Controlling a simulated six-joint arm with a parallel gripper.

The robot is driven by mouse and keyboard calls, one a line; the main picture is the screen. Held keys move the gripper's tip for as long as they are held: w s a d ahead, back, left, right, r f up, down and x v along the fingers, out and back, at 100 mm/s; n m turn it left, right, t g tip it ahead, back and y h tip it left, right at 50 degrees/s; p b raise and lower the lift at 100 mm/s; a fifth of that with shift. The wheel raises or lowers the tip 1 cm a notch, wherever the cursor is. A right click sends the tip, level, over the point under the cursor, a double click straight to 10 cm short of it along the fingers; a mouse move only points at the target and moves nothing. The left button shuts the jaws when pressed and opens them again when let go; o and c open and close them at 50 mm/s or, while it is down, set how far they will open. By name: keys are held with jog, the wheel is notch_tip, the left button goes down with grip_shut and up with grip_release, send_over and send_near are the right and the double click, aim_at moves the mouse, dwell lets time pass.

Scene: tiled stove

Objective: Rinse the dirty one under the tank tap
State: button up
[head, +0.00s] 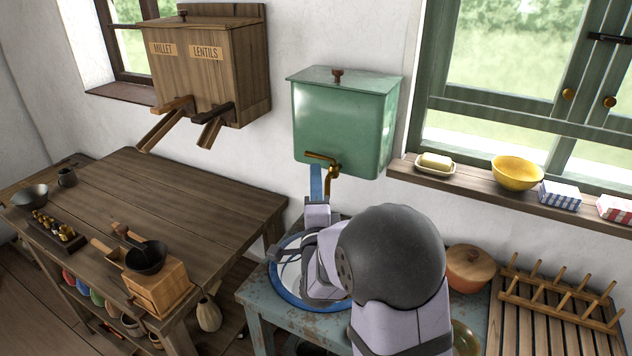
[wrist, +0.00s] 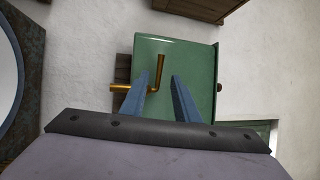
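The green tank (head: 345,120) hangs on the wall with a brass tap (head: 330,163) low on its front. My gripper (head: 316,170) is raised at the tap, its blue fingers pointing up toward the tank. In the wrist view my gripper (wrist: 160,85) has its fingers apart, with the brass tap (wrist: 157,75) showing between and beyond them; I cannot tell whether they touch it. No held thing shows. A white basin with a blue rim (head: 283,298) stands below, largely hidden by my arm. Which thing is the dirty one I cannot tell.
A yellow bowl (head: 517,173) and butter dish (head: 435,166) stand on the windowsill. A lidded orange pot (head: 468,268), an olive bowl (head: 465,338) and a wooden rack (head: 545,310) are at right. A wooden dispenser (head: 205,75) hangs left, above a table (head: 165,200).

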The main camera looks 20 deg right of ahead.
jog(key=c, duration=0.7)
jog(key=shift+w+a+r, duration=0.1)
jog(key=shift+w, duration=0.2)
grip_shut()
jog(key=w+a+r+n+g+y+p, duration=0.2)
jog(key=w+a+n+g+y+p, duration=0.15)
jog(key=w+n+p, duration=0.35)
jog(key=w+a+r+n+g+y+p, duration=0.2)
jog(key=w+g+p, duration=0.3)
jog(key=w, duration=0.4)
jog(key=s+d+r+n+g+p, duration=0.1)
jog(key=s+d+r+g+p, duration=0.1)
jog(key=s+r+p, duration=0.1)
jog(key=s+d+r+n+g+h+p, duration=0.1)
jog(key=s+d+r+g+p, duration=0.1)
jog(key=s+r+g, duration=0.1)
jog(key=s+d+r+n+g+h+p, duration=0.1)
jog(key=s+d+r+n+g+p, duration=0.1)
jog(key=s+r+g+p, duration=0.1)
jog(key=shift+s+d+r+p, duration=0.2)
jog(key=shift+d+r+p, duration=0.15)
jog(key=shift+r, duration=0.25)
